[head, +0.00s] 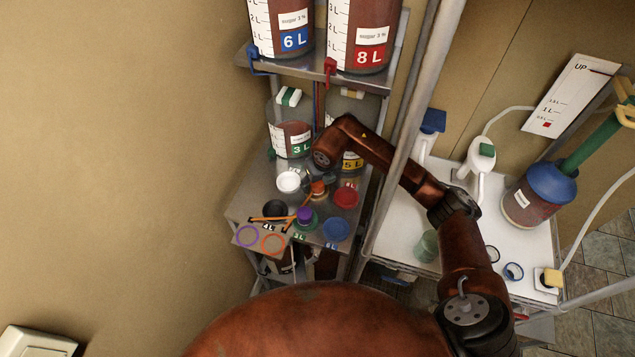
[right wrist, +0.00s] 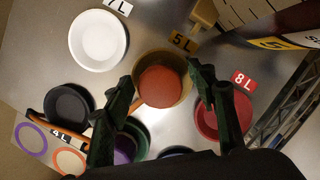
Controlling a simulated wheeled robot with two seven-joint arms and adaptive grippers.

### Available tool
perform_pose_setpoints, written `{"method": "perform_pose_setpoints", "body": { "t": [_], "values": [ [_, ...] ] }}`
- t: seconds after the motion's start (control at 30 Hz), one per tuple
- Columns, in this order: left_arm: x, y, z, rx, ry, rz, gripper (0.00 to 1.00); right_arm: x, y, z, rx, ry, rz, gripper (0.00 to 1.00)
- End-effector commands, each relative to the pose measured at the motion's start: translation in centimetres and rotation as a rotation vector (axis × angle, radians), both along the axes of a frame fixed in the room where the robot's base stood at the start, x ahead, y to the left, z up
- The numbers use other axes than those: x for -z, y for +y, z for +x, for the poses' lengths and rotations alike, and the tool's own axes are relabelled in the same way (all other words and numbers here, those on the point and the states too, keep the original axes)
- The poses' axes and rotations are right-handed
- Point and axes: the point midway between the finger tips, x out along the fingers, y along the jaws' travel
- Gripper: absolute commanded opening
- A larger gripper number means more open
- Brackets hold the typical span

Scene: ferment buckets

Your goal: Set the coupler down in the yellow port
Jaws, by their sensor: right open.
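The orange coupler (right wrist: 160,86) sits inside the rim of the yellow port (right wrist: 184,92), by the 5 L label. In the head view the coupler (head: 318,187) shows small beneath my right wrist. My right gripper (right wrist: 160,76) is open, with one dark finger on each side of the coupler and a gap visible to the right one. Whether the left finger touches the coupler, and how deep the coupler sits, I cannot tell. My left gripper is not in view.
Around it are a white port (right wrist: 98,40), a black port (right wrist: 70,106), a red port (right wrist: 224,116) and a blue port (head: 336,229). A purple piece (head: 305,214) stands at the green port. Large jars (head: 290,138) stand behind, close to my arm.

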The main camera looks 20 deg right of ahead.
Motion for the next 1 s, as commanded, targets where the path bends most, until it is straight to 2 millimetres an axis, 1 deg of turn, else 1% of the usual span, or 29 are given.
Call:
{"method": "perform_pose_setpoints", "body": {
  "t": [0.03, 0.17, 0.27, 0.4, 0.5, 0.6, 0.7, 0.8, 1.0],
  "values": [
    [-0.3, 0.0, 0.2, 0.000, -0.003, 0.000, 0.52, -0.3, 0.0, 0.0, 0.000, -0.001, 0.001, 0.52],
    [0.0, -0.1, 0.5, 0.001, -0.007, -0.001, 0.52, -1.8, -0.1, -0.3, -0.002, -0.004, -0.001, 0.52],
    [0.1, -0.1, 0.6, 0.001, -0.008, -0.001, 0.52, -3.6, -0.2, -0.8, -0.001, -0.005, -0.001, 0.52],
    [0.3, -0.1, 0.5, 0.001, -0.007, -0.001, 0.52, -6.6, -0.3, -1.5, -0.001, -0.006, -0.001, 0.52],
    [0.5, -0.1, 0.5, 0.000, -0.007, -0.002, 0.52, -8.5, -0.4, -2.1, 0.000, -0.005, -0.001, 0.52],
    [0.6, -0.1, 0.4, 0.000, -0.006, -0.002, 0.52, -10.0, -0.5, -2.6, -0.001, -0.003, -0.001, 0.52],
    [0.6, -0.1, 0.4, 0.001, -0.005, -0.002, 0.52, -11.0, -0.6, -2.9, 0.000, -0.003, 0.000, 0.52],
    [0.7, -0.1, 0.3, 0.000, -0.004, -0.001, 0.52, -11.6, -0.6, -3.1, 0.000, -0.001, 0.000, 0.52],
    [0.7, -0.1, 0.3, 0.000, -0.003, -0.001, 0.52, -11.8, -0.6, -3.2, 0.000, 0.000, 0.000, 0.52]
  ]
}}
